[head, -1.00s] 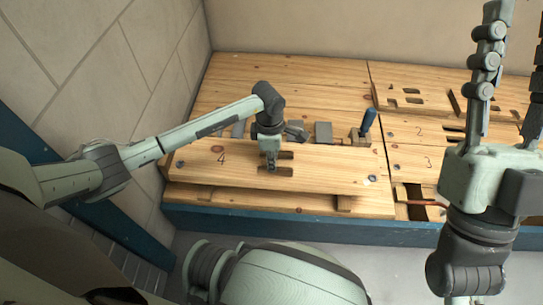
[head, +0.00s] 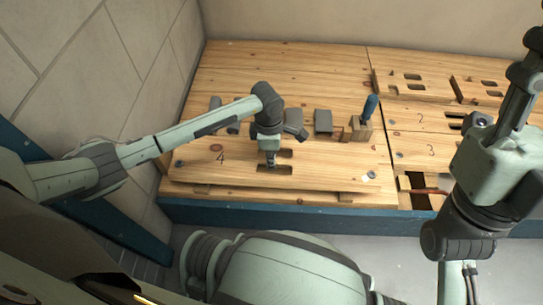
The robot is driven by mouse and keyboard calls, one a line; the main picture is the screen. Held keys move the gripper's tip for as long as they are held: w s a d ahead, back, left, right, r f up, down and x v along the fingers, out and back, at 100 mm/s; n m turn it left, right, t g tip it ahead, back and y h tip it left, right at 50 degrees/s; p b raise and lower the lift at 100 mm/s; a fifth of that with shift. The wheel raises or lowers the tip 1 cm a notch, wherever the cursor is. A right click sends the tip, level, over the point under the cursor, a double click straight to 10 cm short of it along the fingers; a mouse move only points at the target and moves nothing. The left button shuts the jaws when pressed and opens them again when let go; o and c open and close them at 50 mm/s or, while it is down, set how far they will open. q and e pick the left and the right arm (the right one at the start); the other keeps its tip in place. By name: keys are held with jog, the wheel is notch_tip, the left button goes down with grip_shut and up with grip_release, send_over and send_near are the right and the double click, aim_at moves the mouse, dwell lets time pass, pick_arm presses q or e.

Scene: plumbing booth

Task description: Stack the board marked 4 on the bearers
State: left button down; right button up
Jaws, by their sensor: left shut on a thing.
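The board marked 4 (head: 225,168) is a long pale wooden plank with two slots near its middle, lying about level over the front of the bench. My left gripper (head: 272,166) reaches down from above and is shut on this board at the slots; its fingertips are partly hidden. The ends of two wooden bearers show below the board's front edge, a left bearer (head: 202,189) and a right bearer (head: 345,197). I cannot tell whether the board touches them. My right gripper (head: 529,75) is at the right edge, away from the board, partly out of frame.
Behind the board are a grey block (head: 323,121) and a wooden block with a blue-handled tool (head: 370,106). Boards marked 2 (head: 425,116) and 3 (head: 432,151) lie to the right, near an opening (head: 420,199) in the bench. A tiled wall (head: 110,75) stands left.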

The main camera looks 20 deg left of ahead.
pick_arm(q)
jog(key=shift+w+f, duration=0.1)
dwell(0.3)
jog(key=shift+f+b, duration=0.35)
jog(key=shift+b, duration=0.1)
jog(key=shift+f+b, duration=0.55)
jog(key=shift+f, duration=0.15)
jog(key=shift+f, duration=0.3)
jog(key=shift+f+b, duration=0.2)
jog(key=shift+b, duration=0.2)
jog(key=c, duration=1.5)
grip_release()
jog(key=shift+o, duration=0.8)
jog(key=shift+f, duration=0.1)
